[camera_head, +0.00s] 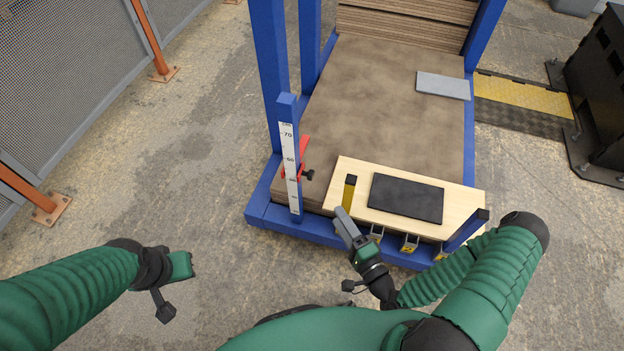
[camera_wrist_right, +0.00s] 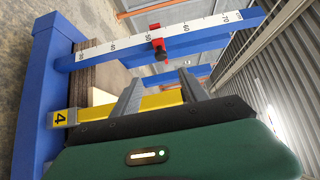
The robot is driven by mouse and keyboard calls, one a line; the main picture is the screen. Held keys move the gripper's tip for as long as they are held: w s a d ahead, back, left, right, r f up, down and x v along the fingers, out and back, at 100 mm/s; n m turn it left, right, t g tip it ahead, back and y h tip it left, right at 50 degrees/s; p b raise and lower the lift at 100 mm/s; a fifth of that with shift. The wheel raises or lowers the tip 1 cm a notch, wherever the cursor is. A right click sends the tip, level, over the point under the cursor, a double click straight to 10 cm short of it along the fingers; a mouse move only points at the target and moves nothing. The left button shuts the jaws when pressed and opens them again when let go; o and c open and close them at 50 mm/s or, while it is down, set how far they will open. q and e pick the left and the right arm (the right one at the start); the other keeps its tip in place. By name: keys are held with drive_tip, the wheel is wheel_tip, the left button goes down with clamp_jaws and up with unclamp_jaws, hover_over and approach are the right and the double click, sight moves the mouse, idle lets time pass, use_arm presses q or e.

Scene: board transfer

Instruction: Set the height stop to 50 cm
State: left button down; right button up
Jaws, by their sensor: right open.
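The height stop is a red slider (camera_head: 303,158) with a black knob (camera_head: 309,175) on a post with a white centimetre scale (camera_head: 290,165). In the right wrist view the red stop (camera_wrist_right: 155,34) and its black knob (camera_wrist_right: 159,50) sit on the scale (camera_wrist_right: 110,48) between the 40 and 60 marks. I cannot read its exact setting. My right gripper (camera_head: 345,222) is open, below and right of the stop in the head view, apart from it. In the wrist view a yellow post lies beyond its fingers (camera_wrist_right: 160,94). My left gripper (camera_head: 188,266) is far left; its jaws are unclear.
A blue frame (camera_head: 270,215) holds a stack of brown boards (camera_head: 385,100). A pale wooden plank (camera_head: 330,195) with a black pad (camera_head: 406,198) lies at the front. A short yellow post (camera_head: 349,193) stands by the stop.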

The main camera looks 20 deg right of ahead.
sight(311, 176)
drive_tip(key=w+a+b, duration=0.1)
drive_tip(key=w, duration=0.4)
drive_tip(key=w+a+b, duration=0.1)
drive_tip(key=w, duration=0.4)
drive_tip(key=w+a+b, duration=0.1)
drive_tip(key=w+b, duration=0.1)
drive_tip(key=w, duration=0.3)
drive_tip(key=shift+w, duration=0.35)
drive_tip(key=shift+w+a+r, duration=0.1)
drive_tip(key=shift+w+a, duration=0.05)
drive_tip(key=shift+w, duration=0.3)
clamp_jaws()
